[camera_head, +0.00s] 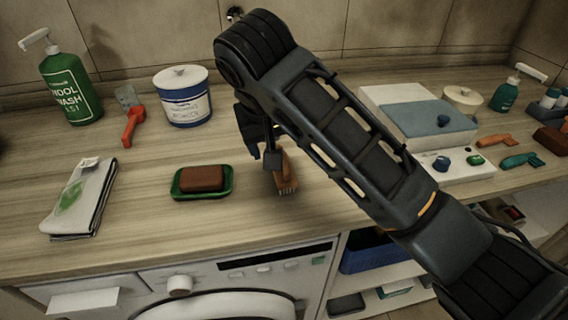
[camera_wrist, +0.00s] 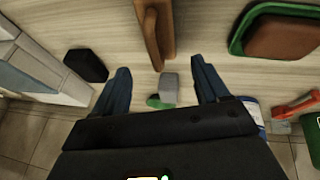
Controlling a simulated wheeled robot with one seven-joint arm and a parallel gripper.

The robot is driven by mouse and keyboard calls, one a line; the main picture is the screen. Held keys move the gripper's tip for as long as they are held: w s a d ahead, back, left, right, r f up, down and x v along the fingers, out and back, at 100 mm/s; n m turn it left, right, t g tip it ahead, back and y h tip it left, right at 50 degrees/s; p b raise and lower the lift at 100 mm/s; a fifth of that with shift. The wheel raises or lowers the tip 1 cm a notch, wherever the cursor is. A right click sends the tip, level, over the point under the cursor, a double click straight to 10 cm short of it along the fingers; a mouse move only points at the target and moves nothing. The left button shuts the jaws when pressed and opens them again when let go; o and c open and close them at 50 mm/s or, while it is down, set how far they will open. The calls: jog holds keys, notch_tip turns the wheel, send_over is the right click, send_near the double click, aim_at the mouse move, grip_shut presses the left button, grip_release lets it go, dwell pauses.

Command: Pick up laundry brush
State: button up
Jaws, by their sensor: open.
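The laundry brush (camera_head: 286,172) is brown and wooden with pale bristles. It lies on the wooden counter right of the green soap dish, partly hidden by my gripper in the head view. In the wrist view the brush (camera_wrist: 153,30) shows at the top middle, beyond the fingertips and roughly in line with the gap between them. My gripper (camera_head: 262,150) is just above and beside the brush in the head view. In the wrist view my gripper (camera_wrist: 160,75) has its fingers apart with nothing held. I cannot tell whether a finger touches the brush.
The green soap dish (camera_head: 203,194) with brown soap is close left. A grey block (camera_wrist: 170,87) and black object (camera_wrist: 87,65) lie near the fingers.

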jog(key=shift+s+p+x, duration=0.1)
jog(key=shift+p+x, duration=0.1)
jog(key=shift+x, duration=1.35)
jog(key=shift+s+p+x, duration=0.15)
jog(key=shift+p+x, duration=0.05)
jog(key=shift+x, duration=1.3)
jog(key=shift+f, duration=0.15)
jog(key=c, duration=1.2)
jog(key=shift+o, duration=0.2)
jog(key=shift+r, duration=0.45)
jog(key=shift+c, duration=0.4)
jog(key=r, duration=0.3)
jog(key=shift+s+d+r+b, duration=0.2)
jog(key=shift+d+r+b, duration=0.1)
jog(key=shift+d+b, duration=0.1)
jog(key=s+d+r+p, duration=0.1)
jog(key=d+r, duration=0.1)
jog(key=s+d+r+p, duration=0.2)
jog(key=d, duration=0.1)
jog(key=s+d+r+p, duration=0.1)
jog(key=d+r, duration=0.1)
jog(key=d, duration=0.1)
jog(key=shift+s+d+r+p, duration=0.1)
jog(key=shift+s+d+p, duration=0.05)
jog(key=shift+s+p, duration=0.2)
jog(key=shift+s+d+r, duration=0.15)
jog(key=shift+s+d, duration=0.25)
jog(key=shift+d, duration=0.05)
